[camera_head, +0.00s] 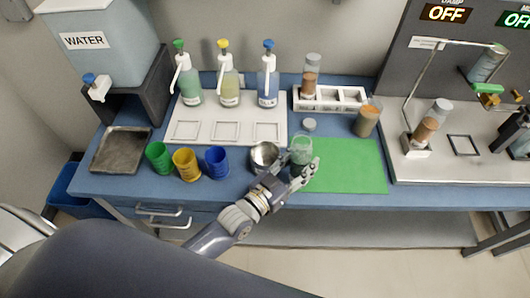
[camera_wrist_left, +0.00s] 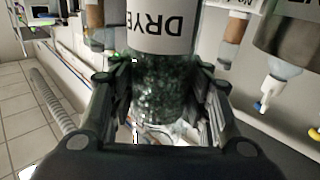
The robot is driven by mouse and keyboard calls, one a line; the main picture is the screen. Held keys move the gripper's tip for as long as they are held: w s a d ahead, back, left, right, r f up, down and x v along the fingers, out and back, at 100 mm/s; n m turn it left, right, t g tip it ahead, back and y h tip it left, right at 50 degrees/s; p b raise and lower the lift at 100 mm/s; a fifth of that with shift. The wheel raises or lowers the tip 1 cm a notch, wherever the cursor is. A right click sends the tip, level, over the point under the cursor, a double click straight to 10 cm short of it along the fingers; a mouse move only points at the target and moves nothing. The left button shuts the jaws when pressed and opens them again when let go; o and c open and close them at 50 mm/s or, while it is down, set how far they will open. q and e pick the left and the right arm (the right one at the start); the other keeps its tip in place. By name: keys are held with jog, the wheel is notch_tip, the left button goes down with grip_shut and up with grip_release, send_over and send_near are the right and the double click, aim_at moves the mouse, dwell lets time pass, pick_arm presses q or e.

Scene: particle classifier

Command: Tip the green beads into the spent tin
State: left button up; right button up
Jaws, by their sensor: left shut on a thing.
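My left gripper (camera_head: 300,174) is shut on a clear jar (camera_head: 301,146) at the left edge of the green mat. In the left wrist view the fingers (camera_wrist_left: 164,100) sit on both sides of the jar (camera_wrist_left: 165,85), which holds dark green beads and has a white label partly reading "DRYE". The jar looks about upright in the head view; whether it touches the mat I cannot tell. A round, shiny metal tin (camera_head: 265,155), seemingly the spent tin, stands open just left of the jar. My right gripper is not in view.
Green (camera_head: 158,156), yellow (camera_head: 186,164) and blue (camera_head: 217,161) cups stand left of the tin. A metal tray (camera_head: 121,150) lies farther left.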

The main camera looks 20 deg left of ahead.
aim_at(294, 178)
pick_arm(q)
jog(key=shift+n+b, duration=0.8)
jog(key=shift+n, duration=0.2)
jog(key=shift+a+f+n+b, duration=0.1)
jog(key=shift+n+b, duration=0.8)
jog(key=shift+n, duration=0.1)
jog(key=n+b, duration=0.3)
jog(key=shift+w+a+f+t, duration=0.1)
jog(key=shift+a+f+t, duration=0.15)
jog(key=shift+f+t, duration=0.15)
jog(key=shift+d+f+n+b, duration=0.2)
jog(key=shift+f+n+b, duration=0.05)
jog(key=shift+n+b, duration=0.4)
jog(key=shift+d+f+n+b, duration=0.15)
jog(key=shift+f+n+b, duration=0.05)
jog(key=shift+n+b, duration=0.4)
jog(key=shift+d+f+n+t+b, duration=0.15)
jog(key=shift+f+n+t+b, duration=0.15)
jog(key=shift+f+n+b, duration=0.45)
jog(key=shift+s+d+f+b, duration=0.1)
jog(key=shift+s+f+b, duration=0.1)
jog(key=shift+b, duration=0.4)
jog(key=shift+d+n+y+b, duration=0.15)
jog(key=shift+n+y+b, duration=0.2)
jog(key=shift+n, duration=0.25)
jog(key=shift+s+d+n, duration=0.1)
jog(key=shift+n, duration=0.2)
